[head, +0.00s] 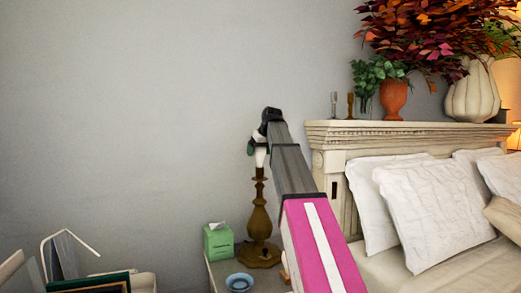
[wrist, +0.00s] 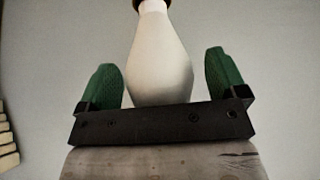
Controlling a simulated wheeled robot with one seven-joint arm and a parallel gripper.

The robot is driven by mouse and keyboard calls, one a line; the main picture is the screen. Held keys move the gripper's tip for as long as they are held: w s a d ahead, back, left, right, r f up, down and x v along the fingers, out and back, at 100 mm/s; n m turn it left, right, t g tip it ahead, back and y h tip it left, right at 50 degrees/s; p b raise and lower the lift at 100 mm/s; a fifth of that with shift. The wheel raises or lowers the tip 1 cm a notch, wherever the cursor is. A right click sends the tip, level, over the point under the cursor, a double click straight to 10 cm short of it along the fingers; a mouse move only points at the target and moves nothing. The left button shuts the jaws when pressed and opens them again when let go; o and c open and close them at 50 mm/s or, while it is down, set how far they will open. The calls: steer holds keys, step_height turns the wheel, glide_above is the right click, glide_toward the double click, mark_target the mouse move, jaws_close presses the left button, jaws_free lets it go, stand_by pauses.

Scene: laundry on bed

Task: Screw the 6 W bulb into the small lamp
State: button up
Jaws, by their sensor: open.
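The small lamp (head: 259,220) is a brass-coloured turned stand, upright on the nightstand. The white bulb (head: 260,158) stands upright at the lamp's top, its lower end at the socket. In the wrist view the bulb (wrist: 160,65) is between my green fingers, with a narrow gap showing on each side. A dark brown-gold end shows at the top edge of that view. My gripper (head: 256,147) is open around the bulb from above, and the wrist view shows both its fingers (wrist: 163,80). No wattage marking is readable.
The nightstand (head: 221,273) holds a green tissue box (head: 218,241) and a blue bowl (head: 239,282) by the lamp. The bed's carved headboard (head: 333,150) is close on the right, with vases (head: 393,98) on top. Plain wall is left of the lamp.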

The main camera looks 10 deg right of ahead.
steer(key=c, duration=1)
steer(key=shift+m+h, duration=0.9)
steer(key=shift+m, duration=0.9)
steer(key=shift+m+h, duration=0.6)
steer(key=shift+m, duration=0.4)
steer(key=shift+m+h, duration=0.4)
steer(key=shift+m, duration=0.3)
steer(key=shift+m+h, duration=0.9)
steer(key=shift+m, duration=0.8)
